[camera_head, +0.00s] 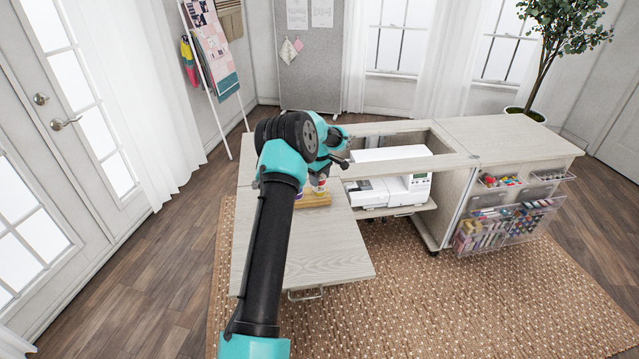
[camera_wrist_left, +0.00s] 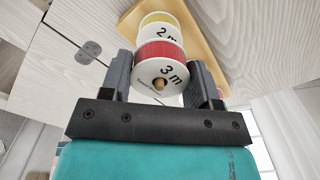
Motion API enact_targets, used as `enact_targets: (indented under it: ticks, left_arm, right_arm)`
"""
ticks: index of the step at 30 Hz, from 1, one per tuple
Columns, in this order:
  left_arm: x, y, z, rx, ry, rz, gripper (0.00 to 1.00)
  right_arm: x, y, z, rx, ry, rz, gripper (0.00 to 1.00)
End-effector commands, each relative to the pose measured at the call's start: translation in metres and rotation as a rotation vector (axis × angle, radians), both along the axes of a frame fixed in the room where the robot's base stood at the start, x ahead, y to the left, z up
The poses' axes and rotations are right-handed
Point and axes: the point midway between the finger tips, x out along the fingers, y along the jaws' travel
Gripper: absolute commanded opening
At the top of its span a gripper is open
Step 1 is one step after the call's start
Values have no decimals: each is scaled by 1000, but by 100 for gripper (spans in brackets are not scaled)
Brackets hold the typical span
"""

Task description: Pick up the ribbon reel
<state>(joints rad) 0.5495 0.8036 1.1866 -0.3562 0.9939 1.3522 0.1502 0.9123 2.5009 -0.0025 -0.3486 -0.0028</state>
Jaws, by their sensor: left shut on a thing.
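A red ribbon reel (camera_wrist_left: 161,52) with a white end face marked "3 m" sits between the two fingers of my left gripper (camera_wrist_left: 160,66) in the left wrist view. The fingers are shut on it from both sides. A yellow reel (camera_wrist_left: 158,19) marked "2 m" is right behind it, over a wooden stand (camera_wrist_left: 191,32). In the head view the stand (camera_head: 315,199) is on the lowered table leaf, with reels (camera_head: 318,184) small and partly hidden by my left arm. I cannot tell whether the red reel is lifted clear. My right gripper is not in view.
The pale wood table leaf (camera_head: 325,255) is bare in front of the stand. A white sewing machine (camera_head: 385,189) sits in the cabinet to the right. Clear bins of thread (camera_head: 505,222) hang on the cabinet's end. A metal hinge (camera_wrist_left: 88,51) shows in the wrist view.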

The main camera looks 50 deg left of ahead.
Motion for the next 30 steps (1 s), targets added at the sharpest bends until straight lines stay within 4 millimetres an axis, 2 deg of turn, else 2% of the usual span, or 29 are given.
enact_targets:
  ticks: [6,12,30]
  left_arm:
    - [1,0,43,3,-4,0,33]
    - [1,0,67,1,-3,0,33]
    - [0,0,72,1,-1,0,33]
  right_arm:
    - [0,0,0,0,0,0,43]
    - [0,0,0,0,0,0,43]
    - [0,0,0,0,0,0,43]
